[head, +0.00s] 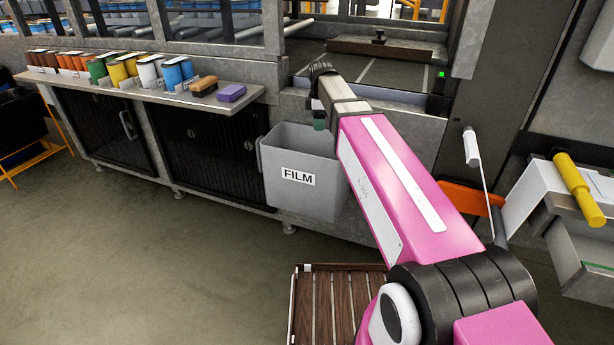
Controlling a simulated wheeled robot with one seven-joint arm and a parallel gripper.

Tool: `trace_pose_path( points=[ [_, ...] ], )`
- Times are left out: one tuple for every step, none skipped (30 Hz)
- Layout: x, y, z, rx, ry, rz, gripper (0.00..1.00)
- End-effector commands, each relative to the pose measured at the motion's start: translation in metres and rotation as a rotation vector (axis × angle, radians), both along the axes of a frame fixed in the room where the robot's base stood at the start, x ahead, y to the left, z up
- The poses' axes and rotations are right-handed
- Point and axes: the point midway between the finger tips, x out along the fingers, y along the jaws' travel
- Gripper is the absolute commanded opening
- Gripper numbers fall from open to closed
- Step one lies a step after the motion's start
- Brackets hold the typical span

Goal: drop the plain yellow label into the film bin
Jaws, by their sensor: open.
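The film bin (272,162) is a grey open-topped tub with a white FILM label, standing against the metal counter front at the centre. My pink arm reaches to it from the lower right. My gripper (319,122) points down at the bin's top, near its back edge. It is small and partly hidden by my arm, and I see nothing held in it. I cannot make out a plain yellow label anywhere. The inside of the bin is mostly hidden.
A shelf (235,100) at the left bears several coloured tins, a brown block (204,86) and a purple block (232,92). A slatted wooden platform (322,310) lies in front. A yellow cylinder (580,187) is at the right.

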Motion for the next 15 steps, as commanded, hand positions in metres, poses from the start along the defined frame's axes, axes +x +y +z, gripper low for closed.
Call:
trace_pose_path(
  points=[
    [0.001,0.000,0.011,0.001,-0.002,0.000,0.60],
    [0.000,0.000,0.016,0.000,-0.001,0.000,0.60],
    [0.001,0.000,0.023,0.000,-0.002,0.000,0.60],
    [0.001,0.000,0.028,0.001,-0.002,0.000,0.60],
    [0.001,0.000,0.033,0.000,-0.002,0.000,0.60],
    [0.001,0.000,0.038,0.000,-0.001,0.000,0.60],
    [0.000,0.000,0.042,0.000,-0.001,0.000,0.60],
    [0.001,0.000,0.046,0.000,-0.001,0.000,0.60],
    [0.001,0.000,0.051,0.000,-0.001,0.000,0.60],
    [0.001,0.000,0.055,0.000,-0.001,0.000,0.60],
    [0.000,0.000,0.057,0.000,0.000,0.000,0.60],
    [0.000,0.000,0.060,0.000,0.000,0.000,0.60],
    [0.000,0.000,0.062,0.000,0.000,0.000,0.60],
    [0.000,0.000,0.064,0.000,0.000,0.000,0.60],
    [0.000,0.000,0.066,0.000,0.000,0.000,0.60]
  ],
)
